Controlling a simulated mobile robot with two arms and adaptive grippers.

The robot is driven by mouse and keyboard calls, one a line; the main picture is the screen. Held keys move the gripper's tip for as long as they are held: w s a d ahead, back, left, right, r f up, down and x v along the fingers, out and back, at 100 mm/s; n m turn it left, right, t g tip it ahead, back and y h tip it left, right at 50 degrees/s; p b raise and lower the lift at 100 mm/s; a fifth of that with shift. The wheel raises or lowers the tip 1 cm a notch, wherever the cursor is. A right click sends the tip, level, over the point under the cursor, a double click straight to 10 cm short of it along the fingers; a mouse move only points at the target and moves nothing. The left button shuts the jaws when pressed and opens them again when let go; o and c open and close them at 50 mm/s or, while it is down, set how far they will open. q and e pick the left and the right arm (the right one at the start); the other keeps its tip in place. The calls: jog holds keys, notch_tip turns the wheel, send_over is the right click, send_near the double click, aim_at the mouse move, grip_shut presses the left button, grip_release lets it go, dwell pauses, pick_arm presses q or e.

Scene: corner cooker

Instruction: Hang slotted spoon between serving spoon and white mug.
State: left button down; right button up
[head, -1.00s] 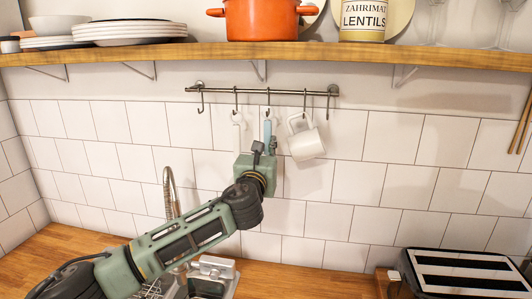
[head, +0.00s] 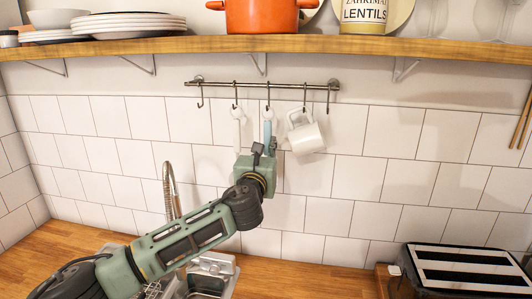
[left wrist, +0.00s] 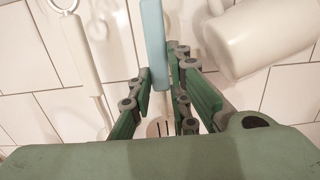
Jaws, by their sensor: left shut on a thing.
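The slotted spoon (head: 268,131) has a light blue handle with a white loop end just below the middle hook of the rail (head: 275,83). Whether the loop is on the hook, I cannot tell. My left gripper (left wrist: 163,95) is shut on the spoon below its blue handle (left wrist: 153,40); part of its slotted head shows between the fingers. The white serving spoon (head: 238,131) hangs from the hook to the left and also shows in the left wrist view (left wrist: 85,60). The white mug (head: 306,138) hangs tilted from the hook to the right. My right gripper is out of view.
The outermost hooks at both rail ends are empty. A wooden shelf (head: 200,47) with plates, an orange pot (head: 262,15) and a lentils jar (head: 364,14) is above. A tap (head: 170,190), sink and toaster (head: 462,270) are below. The tiled wall is close behind the spoons.

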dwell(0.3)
pick_arm(q)
jog(key=c, duration=1.6)
grip_release()
jog(key=shift+o, duration=0.2)
jog(key=v, duration=1.2)
